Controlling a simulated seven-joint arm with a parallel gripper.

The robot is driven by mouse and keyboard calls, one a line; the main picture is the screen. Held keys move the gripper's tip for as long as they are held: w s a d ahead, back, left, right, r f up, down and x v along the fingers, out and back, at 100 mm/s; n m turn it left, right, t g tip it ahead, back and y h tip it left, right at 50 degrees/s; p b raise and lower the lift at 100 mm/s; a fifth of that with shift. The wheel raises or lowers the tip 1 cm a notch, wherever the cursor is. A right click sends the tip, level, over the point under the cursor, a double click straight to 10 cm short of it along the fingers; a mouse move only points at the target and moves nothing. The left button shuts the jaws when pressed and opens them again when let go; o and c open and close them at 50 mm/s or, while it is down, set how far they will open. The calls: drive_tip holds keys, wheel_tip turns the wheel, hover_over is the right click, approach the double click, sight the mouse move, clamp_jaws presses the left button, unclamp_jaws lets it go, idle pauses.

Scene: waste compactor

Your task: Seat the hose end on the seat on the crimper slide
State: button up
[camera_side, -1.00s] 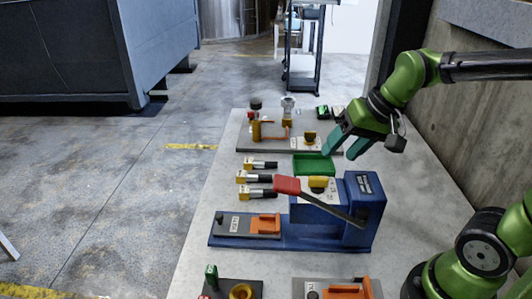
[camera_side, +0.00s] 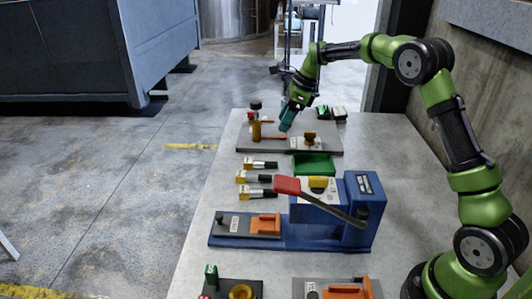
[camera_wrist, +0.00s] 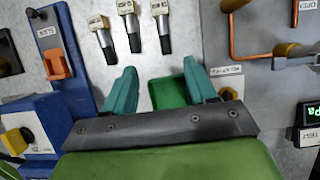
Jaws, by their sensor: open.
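My gripper (camera_side: 285,127) is open and empty, above the back board. In the wrist view its teal fingers (camera_wrist: 160,66) are spread apart.
A green tray (camera_side: 314,172) sits behind the crimper. The back board (camera_side: 325,145) carries copper piping and a yellow valve. The crimper's red-handled lever (camera_side: 287,185) reaches out to the left. Other fixtures, including a yellow ring (camera_side: 241,291), stand at the front edge.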

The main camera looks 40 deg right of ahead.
hover_over(259, 161)
drive_tip(key=s+d, duration=0.2)
drive_tip(key=s, duration=0.1)
wheel_tip(259, 161, down, 10)
drive_tip(key=shift+f, duration=0.25)
drive_tip(key=shift+w+x, duration=0.3)
drive_tip(key=shift+x, duration=1.05)
drive_tip(key=shift+w+x, duration=0.25)
drive_tip(key=shift+x, duration=1.1)
drive_tip(key=shift+r, duration=0.2)
clamp_jaws()
